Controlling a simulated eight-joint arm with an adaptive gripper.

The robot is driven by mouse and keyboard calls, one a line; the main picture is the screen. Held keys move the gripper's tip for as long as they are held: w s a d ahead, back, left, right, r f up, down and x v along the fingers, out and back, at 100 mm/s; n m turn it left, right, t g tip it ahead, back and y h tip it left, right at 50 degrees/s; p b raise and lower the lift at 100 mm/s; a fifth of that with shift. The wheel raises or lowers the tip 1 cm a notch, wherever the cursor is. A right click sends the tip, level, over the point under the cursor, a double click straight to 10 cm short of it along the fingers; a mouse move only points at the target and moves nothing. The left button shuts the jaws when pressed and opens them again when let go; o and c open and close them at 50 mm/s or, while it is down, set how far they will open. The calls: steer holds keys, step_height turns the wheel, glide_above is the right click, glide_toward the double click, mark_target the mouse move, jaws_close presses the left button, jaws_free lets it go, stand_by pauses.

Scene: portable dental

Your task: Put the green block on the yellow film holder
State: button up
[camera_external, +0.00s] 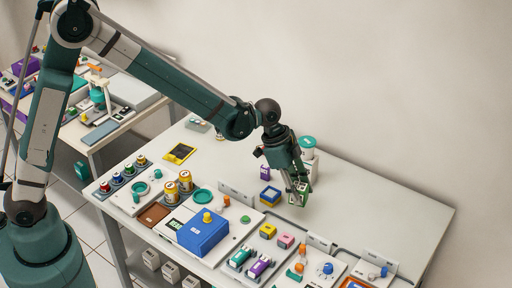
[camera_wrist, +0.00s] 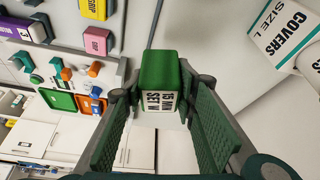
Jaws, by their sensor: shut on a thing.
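My gripper (camera_external: 298,190) is shut on the green block (camera_external: 301,199) at the right of the table, beside a blue and yellow block. In the wrist view, the green block (camera_wrist: 160,72) sits between the fingertips of my gripper (camera_wrist: 158,92), with a white label reading "15 MIN" and "SET". I cannot tell how far it is above the table. A flat yellow-framed plate with a dark middle, which looks like the yellow film holder (camera_external: 180,153), lies at the back left of the table, well left of my gripper. Its top looks bare. It is not seen in the wrist view.
A blue and yellow block (camera_external: 270,196) and a purple block (camera_external: 265,173) stand just left of my gripper. A white container with a teal lid (camera_external: 308,146) stands behind it. Amber jars (camera_external: 185,181) and a blue box (camera_external: 205,231) stand farther left. The table's back middle is mostly clear.

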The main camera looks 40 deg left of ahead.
steer(key=w+a+n+t+y, duration=0.1)
steer(key=w+a+n, duration=0.3)
steer(key=a, duration=1.1)
steer(key=w+a+n+t+y, duration=0.1)
steer(key=w+a+n, duration=0.3)
steer(key=a, duration=1.1)
steer(key=s+a+n+y, duration=0.1)
steer(key=s+a+n, duration=0.1)
steer(key=a, duration=1.1)
steer(key=s+a+n+t+y+p, duration=0.1)
steer(key=a+n, duration=0.4)
steer(key=a, duration=0.9)
steer(key=shift+s+a+r, duration=0.2)
steer(key=shift+s+r, duration=0.2)
steer(key=shift+s, duration=0.3)
steer(key=shift+f, duration=0.1)
glide_toward(183, 150)
steer(key=shift+w+d+f+b, duration=0.15)
steer(key=shift+w+b, duration=0.2)
steer(key=shift+w, duration=0.35)
steer(key=shift+f+b, duration=0.4)
steer(key=shift+f, duration=1.7)
steer(key=shift+f, duration=0.1)
